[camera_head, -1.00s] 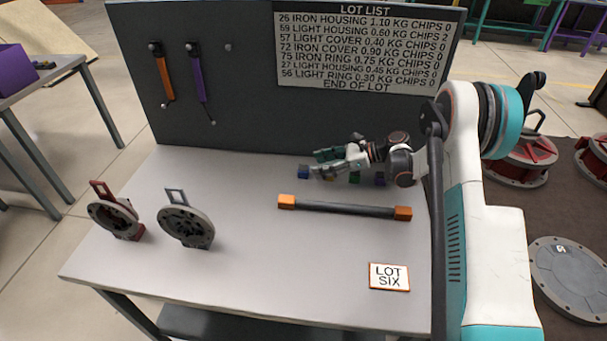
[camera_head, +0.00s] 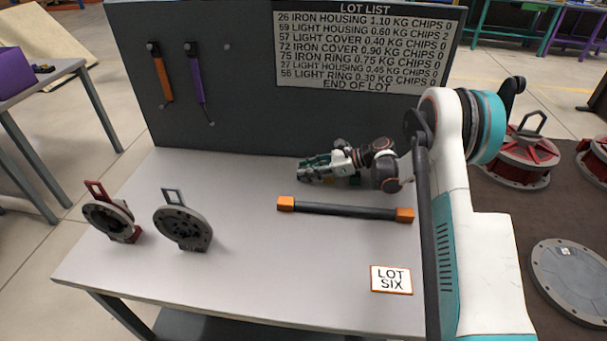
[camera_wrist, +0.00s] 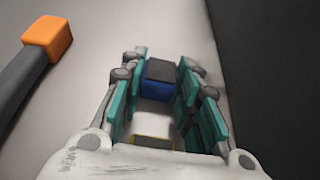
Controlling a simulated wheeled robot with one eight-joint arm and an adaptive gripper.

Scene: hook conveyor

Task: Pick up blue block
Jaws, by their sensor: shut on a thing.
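The blue block (camera_wrist: 158,88), with a dark top, sits between the teal finger pads of my gripper (camera_wrist: 163,72) in the wrist view. The pads are shut on it near the fingertips. In the head view my gripper (camera_head: 303,171) is low over the table, pointing left, and its fingers largely hide the block. I cannot tell whether the block still touches the table. A pale shape with a yellow edge (camera_wrist: 152,127) lies nearer the palm in the wrist view; what it is is unclear.
A dark bar with orange ends (camera_head: 345,208) lies in front of my gripper. A dark board (camera_head: 250,110) stands behind it. Two round parts with handles, one red (camera_head: 109,218) and one grey (camera_head: 183,220), stand at left. A LOT SIX card (camera_head: 391,279) lies front right.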

